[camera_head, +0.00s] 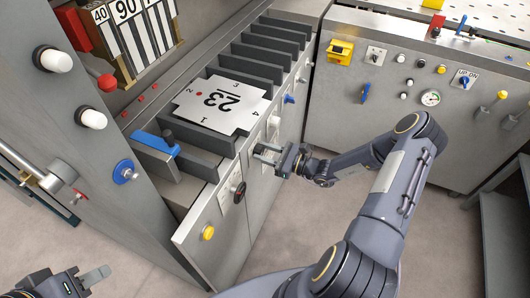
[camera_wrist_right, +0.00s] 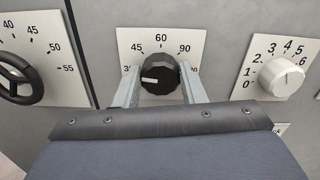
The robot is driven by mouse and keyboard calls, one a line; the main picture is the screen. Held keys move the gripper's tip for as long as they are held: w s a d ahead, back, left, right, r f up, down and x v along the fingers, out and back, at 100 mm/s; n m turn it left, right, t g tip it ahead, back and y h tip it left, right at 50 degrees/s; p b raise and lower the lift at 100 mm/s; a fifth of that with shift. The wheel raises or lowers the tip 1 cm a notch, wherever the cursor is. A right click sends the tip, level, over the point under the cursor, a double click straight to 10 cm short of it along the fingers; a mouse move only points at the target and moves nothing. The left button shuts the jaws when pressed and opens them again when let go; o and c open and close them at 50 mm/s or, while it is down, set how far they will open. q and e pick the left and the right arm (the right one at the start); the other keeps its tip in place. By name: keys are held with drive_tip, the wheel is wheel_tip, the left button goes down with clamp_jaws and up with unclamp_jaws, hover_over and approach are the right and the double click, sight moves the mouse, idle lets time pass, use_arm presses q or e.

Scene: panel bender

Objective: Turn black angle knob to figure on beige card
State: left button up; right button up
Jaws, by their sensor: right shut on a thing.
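The black angle knob (camera_wrist_right: 160,75) sits on a white dial plate marked 45, 60 and 90 (camera_wrist_right: 160,40) in the right wrist view. Its white pointer line faces left, slightly downward, below the 45. In the head view my right gripper (camera_head: 265,153) reaches the machine front and covers the knob. Cards with 40 (camera_head: 100,15) and 90 (camera_head: 126,10) stand in the rack at top left; I cannot tell which is beige. My left gripper (camera_head: 90,278) is at bottom left, away from the panel.
A black handwheel (camera_wrist_right: 15,80) is left of the knob, and a white knob marked 0 to 6 (camera_wrist_right: 288,78) is right of it. A second cabinet (camera_head: 440,110) stands behind; the floor in front is clear.

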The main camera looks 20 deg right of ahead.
drive_tip(key=m, duration=0.4)
drive_tip(key=shift+d+m, duration=0.1)
drive_tip(key=shift+m, duration=1.4)
drive_tip(key=o, duration=1)
drive_tip(key=b+v, duration=0.1)
drive_tip(key=v, duration=0.6)
drive_tip(key=shift+s+d, duration=0.25)
drive_tip(key=shift+s, duration=0.05)
